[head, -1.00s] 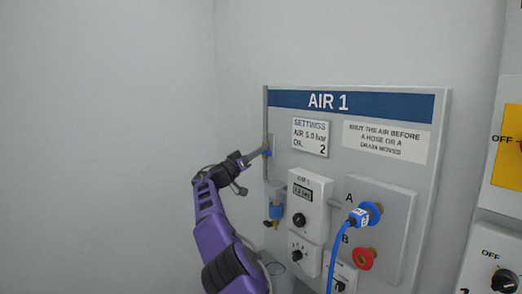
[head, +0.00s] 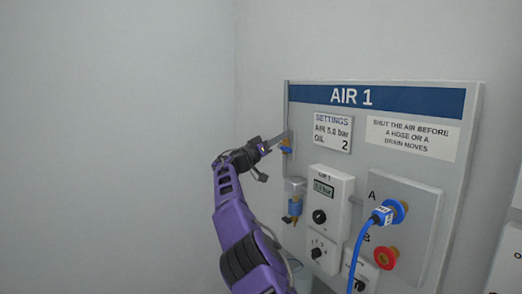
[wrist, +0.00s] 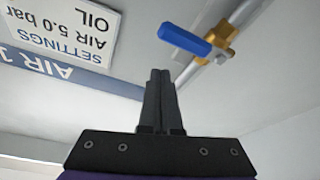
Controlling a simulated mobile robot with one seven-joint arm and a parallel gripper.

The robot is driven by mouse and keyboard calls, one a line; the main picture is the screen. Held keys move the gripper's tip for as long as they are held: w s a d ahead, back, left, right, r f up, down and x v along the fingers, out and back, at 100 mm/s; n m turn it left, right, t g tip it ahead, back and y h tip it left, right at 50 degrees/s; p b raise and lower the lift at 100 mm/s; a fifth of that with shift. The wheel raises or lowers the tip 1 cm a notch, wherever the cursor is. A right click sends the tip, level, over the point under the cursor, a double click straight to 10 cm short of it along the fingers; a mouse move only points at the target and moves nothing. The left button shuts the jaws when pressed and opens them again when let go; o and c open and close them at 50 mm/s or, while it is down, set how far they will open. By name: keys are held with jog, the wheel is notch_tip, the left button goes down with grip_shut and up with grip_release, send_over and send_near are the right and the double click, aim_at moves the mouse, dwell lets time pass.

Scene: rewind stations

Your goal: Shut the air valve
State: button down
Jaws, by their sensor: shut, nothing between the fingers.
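The air valve (wrist: 216,38) has a brass body on a grey pipe (wrist: 250,10) and a blue lever (wrist: 184,40). In the wrist view the lever lies at a steep angle across the pipe. In the head view the valve (head: 286,148) is a small brass and blue spot at the left edge of the AIR 1 panel (head: 462,150), partly hidden by my gripper. My gripper (wrist: 160,72) is shut and empty, its two fingers together. The fingertips appear just below the lever in the wrist view, with a visible gap in the picture; the depth between them is unclear.
Below the valve hangs a blue-banded filter bowl (head: 294,203). To its right are a regulator box with a display (head: 323,188), too small to read surely, and a blue hose (head: 357,250) plugged in at A. Port B has a red ring (head: 386,258). Left is bare wall.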

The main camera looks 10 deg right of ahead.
jog(key=w+v, duration=0.1)
jog(key=v, duration=0.8)
jog(key=shift+s+a, duration=0.15)
jog(key=shift+a, duration=0.55)
